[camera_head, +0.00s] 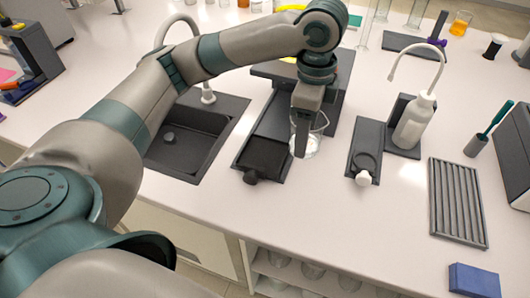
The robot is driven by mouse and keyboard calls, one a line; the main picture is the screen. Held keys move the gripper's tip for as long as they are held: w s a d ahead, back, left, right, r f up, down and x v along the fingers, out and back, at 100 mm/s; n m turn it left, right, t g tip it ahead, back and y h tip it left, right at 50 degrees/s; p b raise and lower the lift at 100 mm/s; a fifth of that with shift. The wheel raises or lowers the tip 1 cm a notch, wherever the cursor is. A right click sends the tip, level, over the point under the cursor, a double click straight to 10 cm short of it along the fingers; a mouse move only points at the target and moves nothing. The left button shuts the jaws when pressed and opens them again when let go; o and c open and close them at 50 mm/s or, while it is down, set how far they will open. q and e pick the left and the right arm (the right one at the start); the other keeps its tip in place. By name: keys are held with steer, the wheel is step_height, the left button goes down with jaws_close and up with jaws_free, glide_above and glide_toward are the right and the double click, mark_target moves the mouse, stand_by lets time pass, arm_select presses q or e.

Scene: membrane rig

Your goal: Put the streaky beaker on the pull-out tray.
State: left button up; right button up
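The streaky beaker (314,143) is clear glass with whitish marks and stands upright at the right edge of the pull-out tray. I cannot tell whether it rests on something or hangs just above. The pull-out tray (265,155) is dark, with a round knob at its front, and extends from the dark rig (343,80). My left gripper (301,150) points down at the beaker. One finger shows in front of the glass; the other is hidden, so its grip is unclear. My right gripper is not in view.
A sink (190,140) lies left of the tray. To the right are a dark stand with a white knob (363,179), a wash bottle (414,123), a ribbed rack (457,202) and a blue block (474,280). The white bench is clear in front of the tray.

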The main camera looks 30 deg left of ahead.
arm_select(q)
steer(key=p, duration=0.2)
glide_above(263, 156)
step_height(263, 156, down, 7)
steer(key=shift+w+r, duration=0.1)
steer(key=shift+f+p, duration=0.55)
steer(key=shift+f, duration=1.55)
steer(key=o, duration=1.1)
steer(key=shift+f, duration=0.15)
